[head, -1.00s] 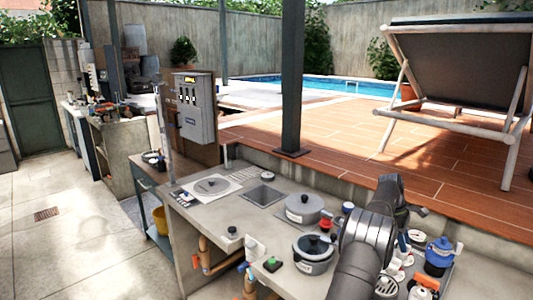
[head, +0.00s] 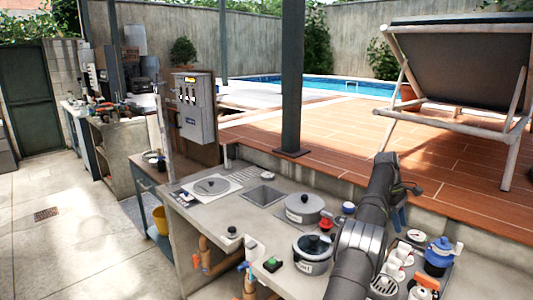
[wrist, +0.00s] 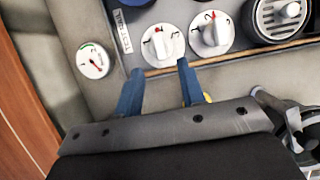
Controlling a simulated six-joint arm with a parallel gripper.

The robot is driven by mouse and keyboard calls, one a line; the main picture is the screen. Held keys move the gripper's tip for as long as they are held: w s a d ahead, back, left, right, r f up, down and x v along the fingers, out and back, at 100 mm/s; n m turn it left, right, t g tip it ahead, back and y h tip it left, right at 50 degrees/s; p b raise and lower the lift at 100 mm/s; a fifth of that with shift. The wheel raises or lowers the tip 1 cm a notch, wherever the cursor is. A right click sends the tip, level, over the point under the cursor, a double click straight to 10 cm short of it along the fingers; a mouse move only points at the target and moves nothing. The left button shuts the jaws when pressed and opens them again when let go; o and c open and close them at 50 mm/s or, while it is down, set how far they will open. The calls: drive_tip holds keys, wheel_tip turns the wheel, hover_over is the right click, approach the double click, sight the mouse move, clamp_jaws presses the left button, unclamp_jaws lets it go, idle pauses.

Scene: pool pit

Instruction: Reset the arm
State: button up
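My gripper shows in the wrist view (wrist: 160,84) as two blue fingers with a clear gap between them, open and empty. Its fingertips appear just short of two white knobs, a left knob (wrist: 162,45) and a right knob (wrist: 211,33), both with red marks; I cannot tell whether they touch. In the head view my arm reaches over the right part of the counter (head: 235,205). There a blue finger of my gripper (head: 399,217) shows beside the wrist, partly hidden by it.
A black-lidded pot (head: 313,252), a grey lidded pot (head: 303,208) and a blue pump-like unit (head: 439,256) stand near my arm. A dial gauge (wrist: 93,60) is left of the knobs. A dark post (head: 291,80) rises behind the counter; the tiled deck (head: 440,190) lies beyond.

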sight(405, 244)
drive_tip(key=x, duration=0.7)
drive_tip(key=shift+s+d+f, duration=0.1)
drive_tip(key=shift+s+f, duration=0.05)
drive_tip(key=shift+f, duration=0.1)
drive_tip(key=shift+r+n, duration=0.2)
drive_tip(key=shift+n, duration=0.2)
drive_tip(key=shift+n+t+h, duration=0.3)
drive_tip(key=shift+n+t, duration=0.2)
drive_tip(key=shift+n, duration=0.7)
drive_tip(key=shift+a+r+n, duration=0.2)
drive_tip(key=shift+n, duration=0.2)
drive_tip(key=v, duration=1.7)
drive_tip(key=s+f+n+t, duration=0.3)
drive_tip(key=s+n, duration=0.2)
drive_tip(key=n, duration=0.3)
drive_tip(key=shift+d+f+h, duration=0.3)
drive_tip(key=shift+d+f, duration=0.05)
